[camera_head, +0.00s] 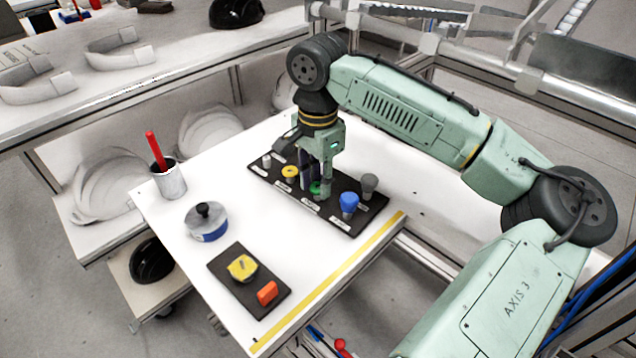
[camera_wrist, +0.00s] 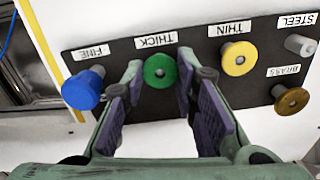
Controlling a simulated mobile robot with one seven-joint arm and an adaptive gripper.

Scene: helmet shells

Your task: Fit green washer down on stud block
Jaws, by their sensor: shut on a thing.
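The green washer (camera_head: 315,188) is at the THICK place of the black labelled board (camera_head: 259,174); it also shows in the wrist view (camera_wrist: 160,71). My gripper (camera_head: 318,186) points down there, shut on the washer with one finger on each side, also seen in the wrist view (camera_wrist: 160,80). I cannot tell whether the washer touches the board. A yellow block (camera_head: 242,267) with a small raised part on top sits on a smaller dark plate (camera_head: 224,266) at the front; it may be the stud block. An orange block (camera_head: 267,292) lies beside it.
Near the washer stand a yellow piece (camera_wrist: 239,58) at THIN, a blue piece (camera_wrist: 83,88) at FINE and a brass-coloured piece (camera_wrist: 291,100). A cup (camera_head: 170,182) with a red rod and a round black-knobbed object (camera_head: 206,222) stand left. Clear table lies between board and plate.

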